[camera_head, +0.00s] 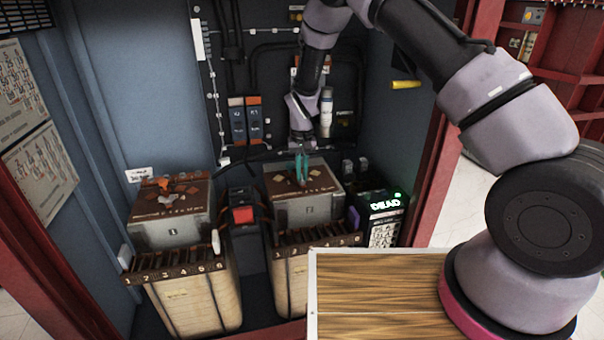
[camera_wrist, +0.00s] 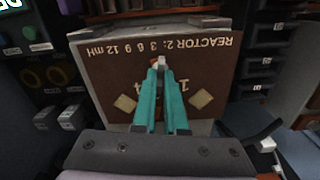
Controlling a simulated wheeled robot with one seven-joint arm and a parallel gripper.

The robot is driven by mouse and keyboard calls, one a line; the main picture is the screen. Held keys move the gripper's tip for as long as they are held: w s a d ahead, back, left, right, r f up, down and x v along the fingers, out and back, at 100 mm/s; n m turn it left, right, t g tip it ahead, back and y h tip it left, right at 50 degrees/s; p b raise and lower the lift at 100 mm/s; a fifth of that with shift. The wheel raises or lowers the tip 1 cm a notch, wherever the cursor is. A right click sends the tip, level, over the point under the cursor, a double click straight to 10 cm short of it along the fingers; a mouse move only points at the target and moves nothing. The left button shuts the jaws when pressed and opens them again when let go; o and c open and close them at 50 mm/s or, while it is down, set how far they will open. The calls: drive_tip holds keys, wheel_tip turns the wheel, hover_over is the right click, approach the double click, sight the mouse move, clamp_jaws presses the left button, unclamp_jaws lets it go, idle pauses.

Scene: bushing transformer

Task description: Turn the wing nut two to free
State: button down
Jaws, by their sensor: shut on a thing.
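My gripper (camera_head: 301,178) points down over the brown top plate of the right-hand reactor box (camera_head: 310,212). In the wrist view its two teal fingers (camera_wrist: 160,70) come together at the tips over the plate (camera_wrist: 110,80), which reads "REACTOR 2: 3 6 9 12 mH" upside down. The fingers are shut on the wing nut, which they almost wholly hide. Only a small pale end and a bit of orange show at the tips. How far the nut is turned cannot be seen. Tan diamond-shaped patches (camera_wrist: 201,98) lie on the plate beside the fingers.
A second reactor box (camera_head: 170,232) with an orange wing nut (camera_head: 165,186) stands at left. A red-topped unit (camera_head: 243,215) is between the boxes. A meter reading "DEAD" (camera_head: 384,205) stands at right. Cabinet walls enclose the sides; a wooden surface (camera_head: 375,290) is in front.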

sight(302, 176)
drive_tip(key=shift+s+f, duration=0.2)
drive_tip(key=shift+f, duration=0.05)
drive_tip(key=c, duration=1)
unclamp_jaws()
drive_tip(key=shift+o, duration=0.2)
drive_tip(key=shift+d, duration=0.1)
drive_tip(key=shift+d, duration=0.15)
drive_tip(key=shift+w+r, duration=0.1)
drive_tip(key=shift+r, duration=0.25)
wheel_tip(302, 176, up, 11)
drive_tip(key=shift+a+f, duration=0.2)
drive_tip(key=shift+a, duration=0.1)
